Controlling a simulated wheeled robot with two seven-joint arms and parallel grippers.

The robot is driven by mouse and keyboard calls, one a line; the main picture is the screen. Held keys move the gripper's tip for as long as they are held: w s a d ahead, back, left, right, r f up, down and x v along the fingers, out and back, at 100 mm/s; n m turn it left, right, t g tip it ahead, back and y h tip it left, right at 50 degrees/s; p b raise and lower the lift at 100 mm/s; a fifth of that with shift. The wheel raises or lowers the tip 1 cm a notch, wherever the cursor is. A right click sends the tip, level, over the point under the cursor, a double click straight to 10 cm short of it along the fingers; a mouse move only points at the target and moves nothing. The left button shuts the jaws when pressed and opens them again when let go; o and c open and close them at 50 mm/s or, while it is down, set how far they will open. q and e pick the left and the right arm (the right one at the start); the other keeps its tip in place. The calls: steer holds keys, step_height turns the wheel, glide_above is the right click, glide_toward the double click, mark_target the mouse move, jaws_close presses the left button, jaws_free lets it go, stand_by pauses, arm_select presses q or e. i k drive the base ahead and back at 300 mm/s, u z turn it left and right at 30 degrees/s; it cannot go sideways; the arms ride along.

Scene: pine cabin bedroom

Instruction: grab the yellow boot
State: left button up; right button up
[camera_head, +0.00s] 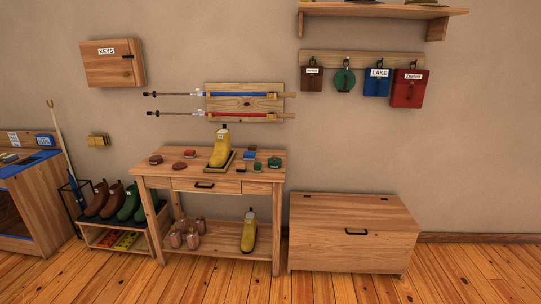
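One yellow boot (221,146) stands upright on a small dark-edged tray (228,165) on top of the wooden table (150,171). A second yellow boot (249,233) stands upright on the table's lower shelf, toward the right. Both boots look alike, with a small pale mark near the top. Neither of my grippers shows in the head view, and nothing touches either boot except what it stands on.
Small coloured items lie on the tabletop around the tray. A low shoe rack (88,224) with brown and green boots is left of the table. A wooden chest (352,235) stands close on the right. The plank floor (150,286) in front is clear.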

mark_target(222, 153)
steer(key=z, duration=0.15)
steer(key=i, duration=2.15)
